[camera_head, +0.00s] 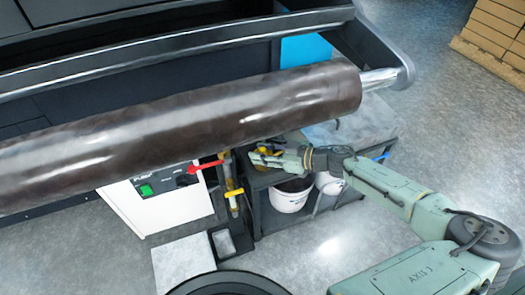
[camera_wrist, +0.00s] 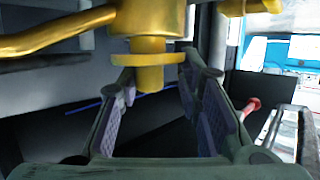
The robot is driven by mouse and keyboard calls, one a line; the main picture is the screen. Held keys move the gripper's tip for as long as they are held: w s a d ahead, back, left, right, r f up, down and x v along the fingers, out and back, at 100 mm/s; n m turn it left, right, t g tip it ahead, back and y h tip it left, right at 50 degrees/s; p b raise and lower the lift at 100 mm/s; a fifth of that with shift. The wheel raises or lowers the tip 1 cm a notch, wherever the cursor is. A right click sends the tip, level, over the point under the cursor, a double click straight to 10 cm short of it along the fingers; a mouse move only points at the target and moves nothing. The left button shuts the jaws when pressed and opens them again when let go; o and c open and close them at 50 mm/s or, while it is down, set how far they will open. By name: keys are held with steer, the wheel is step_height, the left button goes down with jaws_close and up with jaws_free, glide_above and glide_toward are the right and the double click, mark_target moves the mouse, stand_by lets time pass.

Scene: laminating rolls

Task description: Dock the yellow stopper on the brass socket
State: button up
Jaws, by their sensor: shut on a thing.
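The yellow stopper (camera_wrist: 148,60) shows at the top middle of the wrist view, with a thick body, a flat round flange and a short stem below. A yellow lever-like arm reaches left from its body. I cannot make out the brass socket with certainty; a brass-coloured upright pipe (camera_head: 229,171) stands left of my gripper.
A large dark roller (camera_head: 190,122) hangs just above and left of my gripper. A red handle (camera_head: 207,163) and a yellow handle (camera_head: 234,193) stick out by the pipe. A dark shelf (camera_head: 257,216) with white buckets (camera_head: 291,199) stands below. Open floor lies to the right.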

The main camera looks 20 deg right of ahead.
steer(key=shift+f, duration=0.5)
stand_by(0.3)
steer(key=o, duration=0.9)
steer(key=shift+c, duration=0.2)
steer(key=p+v, duration=0.3)
steer(key=v, duration=0.8)
stand_by(0.4)
